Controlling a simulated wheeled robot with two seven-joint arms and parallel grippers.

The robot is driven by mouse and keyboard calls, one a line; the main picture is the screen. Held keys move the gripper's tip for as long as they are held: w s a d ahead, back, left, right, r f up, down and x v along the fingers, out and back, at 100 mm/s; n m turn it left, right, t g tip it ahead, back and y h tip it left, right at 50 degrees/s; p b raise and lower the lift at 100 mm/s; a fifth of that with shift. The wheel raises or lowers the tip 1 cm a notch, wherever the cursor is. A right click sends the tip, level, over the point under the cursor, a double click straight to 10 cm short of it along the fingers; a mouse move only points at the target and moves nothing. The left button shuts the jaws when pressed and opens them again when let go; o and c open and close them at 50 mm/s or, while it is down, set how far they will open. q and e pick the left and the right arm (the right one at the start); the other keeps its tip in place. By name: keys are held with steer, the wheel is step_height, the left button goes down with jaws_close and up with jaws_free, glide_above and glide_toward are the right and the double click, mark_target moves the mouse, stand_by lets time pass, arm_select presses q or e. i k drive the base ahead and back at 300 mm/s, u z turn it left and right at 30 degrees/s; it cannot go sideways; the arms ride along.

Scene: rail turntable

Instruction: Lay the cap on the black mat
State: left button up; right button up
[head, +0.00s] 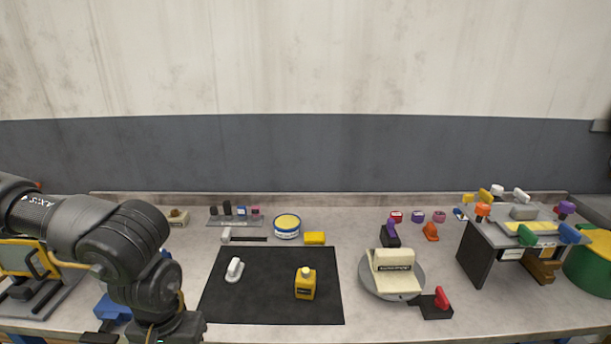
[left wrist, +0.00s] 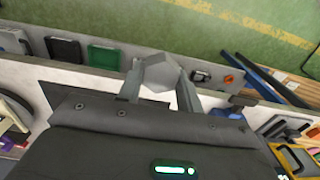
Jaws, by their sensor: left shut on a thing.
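The black mat (head: 270,312) lies flat on the workbench, left of centre in the head view. A white handled piece (head: 234,270) and a yellow bottle (head: 305,284) stand on it. My left gripper (left wrist: 160,88) is shut on a pale grey, faceted piece, which I take to be the cap (left wrist: 157,72). It sits between the two fingertips in the left wrist view. In the head view my left arm comes down at the lower left, left of the mat, and its fingers and the held piece are out of frame. My right gripper is not in view.
A hammer (head: 245,238), a round blue-and-white tin (head: 286,227) and a yellow block (head: 315,238) lie behind the mat. A round turntable (head: 372,282) with a cream block stands right of it. The mat's front and middle are clear.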

mark_target(262, 307)
steer(key=z, duration=1.55)
steer(key=k, duration=0.5)
steer(key=u, duration=0.3)
